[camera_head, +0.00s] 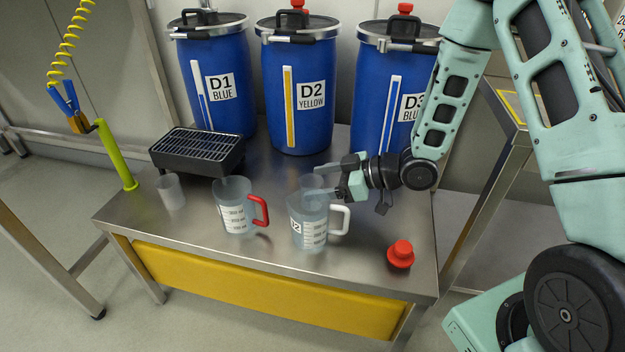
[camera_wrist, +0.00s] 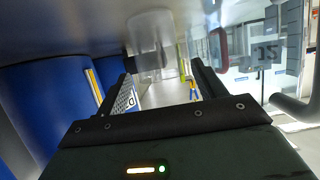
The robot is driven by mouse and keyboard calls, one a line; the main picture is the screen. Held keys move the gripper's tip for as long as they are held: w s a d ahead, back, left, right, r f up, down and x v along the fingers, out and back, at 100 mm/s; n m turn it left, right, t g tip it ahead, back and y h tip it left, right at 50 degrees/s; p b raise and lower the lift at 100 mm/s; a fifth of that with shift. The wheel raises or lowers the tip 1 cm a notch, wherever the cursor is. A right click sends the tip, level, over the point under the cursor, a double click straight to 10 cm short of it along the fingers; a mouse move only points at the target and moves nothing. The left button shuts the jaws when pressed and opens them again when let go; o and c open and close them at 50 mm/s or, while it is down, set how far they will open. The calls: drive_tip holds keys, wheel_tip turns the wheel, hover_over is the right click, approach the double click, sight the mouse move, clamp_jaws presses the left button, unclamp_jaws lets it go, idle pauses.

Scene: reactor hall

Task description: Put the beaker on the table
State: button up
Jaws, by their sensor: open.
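A small clear beaker (camera_head: 311,182) is at my gripper's tips, behind the white-handled jug (camera_head: 309,222) in the head view. Its lower part is hidden there. My gripper (camera_head: 322,182) is open, low over the table (camera_head: 270,258), with its fingers pointing left. In the upside-down wrist view, a clear beaker (camera_wrist: 148,32) shows ahead of the spread fingers (camera_wrist: 163,82) and seems to stand on the tabletop. A second small clear beaker (camera_head: 171,192) stands at the table's left end.
A red-handled jug (camera_head: 235,206) stands left of the white-handled one. A black grated box (camera_head: 198,151) is at the back left, and a red knob (camera_head: 401,253) at the front right. Blue drums (camera_head: 298,85) line the back. The front strip of the table is mostly clear.

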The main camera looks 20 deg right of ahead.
drive_tip(key=p+v, duration=0.1)
drive_tip(key=v, duration=0.4)
drive_tip(key=shift+p, duration=0.3)
drive_tip(key=shift+w+d+h, duration=0.25)
drive_tip(key=shift+h, duration=0.05)
drive_tip(key=s+d+r+m+g+h, duration=0.1)
drive_tip(key=d+r+m+h, duration=0.45)
drive_tip(key=d+h, duration=0.35)
drive_tip(key=s+a+r+m+g+h, duration=0.2)
drive_tip(key=s+r+m+g, duration=0.3)
drive_tip(key=s, duration=0.5)
drive_tip(key=s+a+r+n+g+y, duration=0.1)
drive_tip(key=s+a+r+n+g, duration=0.15)
drive_tip(key=s+a+n, duration=0.95)
drive_tip(key=s+a+r+m+p, duration=0.1)
drive_tip(key=a+r+m+p, duration=0.1)
drive_tip(key=r+p, duration=1.7)
drive_tip(key=s+a+r+m+p, duration=0.1)
drive_tip(key=a+r+m+p, duration=0.2)
drive_tip(key=r+p, duration=1.6)
drive_tip(key=shift+a+t+p, duration=0.45)
drive_tip(key=shift+a, duration=0.2)
